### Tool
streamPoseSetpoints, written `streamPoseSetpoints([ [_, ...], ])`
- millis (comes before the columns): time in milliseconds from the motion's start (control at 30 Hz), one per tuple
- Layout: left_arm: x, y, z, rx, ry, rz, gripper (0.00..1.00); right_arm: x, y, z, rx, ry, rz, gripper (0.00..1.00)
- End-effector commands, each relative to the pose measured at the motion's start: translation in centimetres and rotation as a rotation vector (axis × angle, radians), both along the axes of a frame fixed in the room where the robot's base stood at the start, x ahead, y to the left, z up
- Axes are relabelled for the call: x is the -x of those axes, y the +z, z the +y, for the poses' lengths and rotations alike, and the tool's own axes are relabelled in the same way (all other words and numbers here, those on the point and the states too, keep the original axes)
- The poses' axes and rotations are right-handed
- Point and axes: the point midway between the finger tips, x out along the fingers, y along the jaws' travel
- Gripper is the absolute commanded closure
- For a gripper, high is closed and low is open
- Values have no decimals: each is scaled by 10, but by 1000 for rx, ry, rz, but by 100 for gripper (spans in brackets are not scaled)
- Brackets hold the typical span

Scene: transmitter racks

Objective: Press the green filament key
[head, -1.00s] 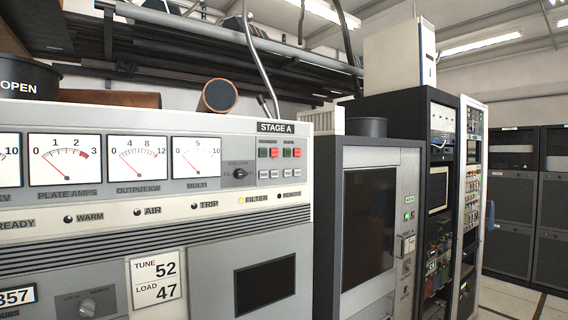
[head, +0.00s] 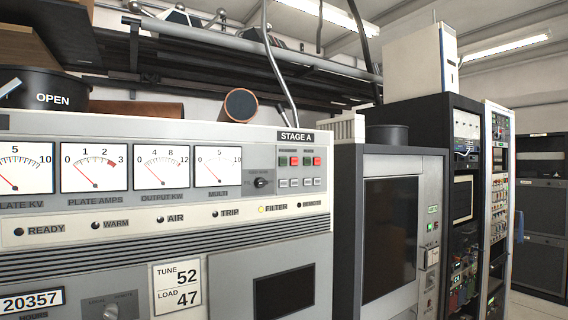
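The light grey transmitter cabinet marked STAGE A (head: 130,225) fills the left and middle of the head view. Near its upper right corner is a small key group with green keys (head: 283,161) and red keys (head: 317,161), above a row of pale keys (head: 295,183). The lettering over the keys is too small to read, so I cannot tell which green key is the filament key. Neither of my grippers is in view.
A dark grey cabinet (head: 345,230) with a dark window stands to the right. Beyond it are an open equipment rack (head: 465,130) and a white jack panel (head: 499,190). Dark cabinets (head: 540,235) stand at the far right, with clear floor (head: 535,305) before them.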

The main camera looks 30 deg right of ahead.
Motion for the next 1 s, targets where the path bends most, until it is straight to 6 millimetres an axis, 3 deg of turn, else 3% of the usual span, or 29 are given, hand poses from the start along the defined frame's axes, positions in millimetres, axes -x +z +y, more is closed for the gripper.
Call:
streamPoseSetpoints([
  [33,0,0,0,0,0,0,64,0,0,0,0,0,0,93],
  [67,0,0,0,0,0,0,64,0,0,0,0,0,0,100],
  [1000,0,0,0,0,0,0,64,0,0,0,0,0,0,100],
])
